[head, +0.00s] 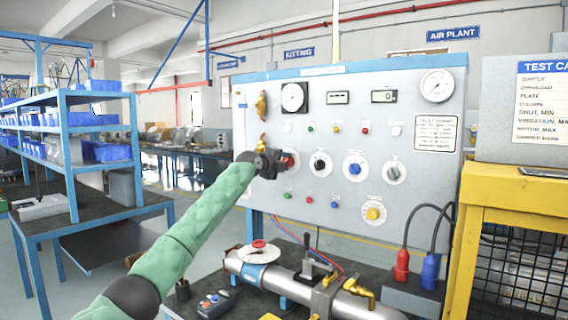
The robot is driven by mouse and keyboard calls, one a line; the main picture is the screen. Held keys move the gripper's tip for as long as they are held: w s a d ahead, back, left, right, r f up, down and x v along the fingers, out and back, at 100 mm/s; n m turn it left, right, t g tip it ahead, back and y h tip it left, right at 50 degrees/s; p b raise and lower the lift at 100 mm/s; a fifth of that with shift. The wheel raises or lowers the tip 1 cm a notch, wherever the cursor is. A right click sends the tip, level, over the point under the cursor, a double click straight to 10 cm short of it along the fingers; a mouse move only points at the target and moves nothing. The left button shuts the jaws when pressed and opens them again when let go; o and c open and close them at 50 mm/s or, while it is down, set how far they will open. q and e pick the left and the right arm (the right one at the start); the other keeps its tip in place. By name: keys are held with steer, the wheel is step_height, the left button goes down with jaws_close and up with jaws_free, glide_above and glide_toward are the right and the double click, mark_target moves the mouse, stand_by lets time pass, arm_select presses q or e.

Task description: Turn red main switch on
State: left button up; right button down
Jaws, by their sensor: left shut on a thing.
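The red main switch (289,160) is a red rotary knob on the left side of the grey control panel (400,240). My left arm, in a green sleeve, reaches up to it from the lower left. My left gripper (281,162) is at the red switch and is shut on it. The dark gripper body hides part of the knob and its dial plate. The knob's exact angle cannot be told. My right gripper is not in view.
Black (320,163), blue (355,168) and yellow (373,213) knobs sit on the panel. Below stand a metal pipe (290,283) with a valve and red and blue plugs (402,265). A yellow cage (510,190) stands at right, a blue shelf (66,150) at left.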

arm_select(q)
steer(key=shift+d+f, duration=0.1)
steer(key=shift+f, duration=0.1)
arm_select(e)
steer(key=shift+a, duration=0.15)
arm_select(q)
steer(key=o, duration=1)
steer(key=shift+c, duration=0.2)
steer(key=shift+r, duration=0.1)
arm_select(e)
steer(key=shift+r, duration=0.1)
arm_select(q)
steer(key=b+v, duration=0.1)
steer(key=v, duration=0.6)
steer(key=shift+s+a+b, duration=0.25)
steer(key=shift+s+b, duration=0.1)
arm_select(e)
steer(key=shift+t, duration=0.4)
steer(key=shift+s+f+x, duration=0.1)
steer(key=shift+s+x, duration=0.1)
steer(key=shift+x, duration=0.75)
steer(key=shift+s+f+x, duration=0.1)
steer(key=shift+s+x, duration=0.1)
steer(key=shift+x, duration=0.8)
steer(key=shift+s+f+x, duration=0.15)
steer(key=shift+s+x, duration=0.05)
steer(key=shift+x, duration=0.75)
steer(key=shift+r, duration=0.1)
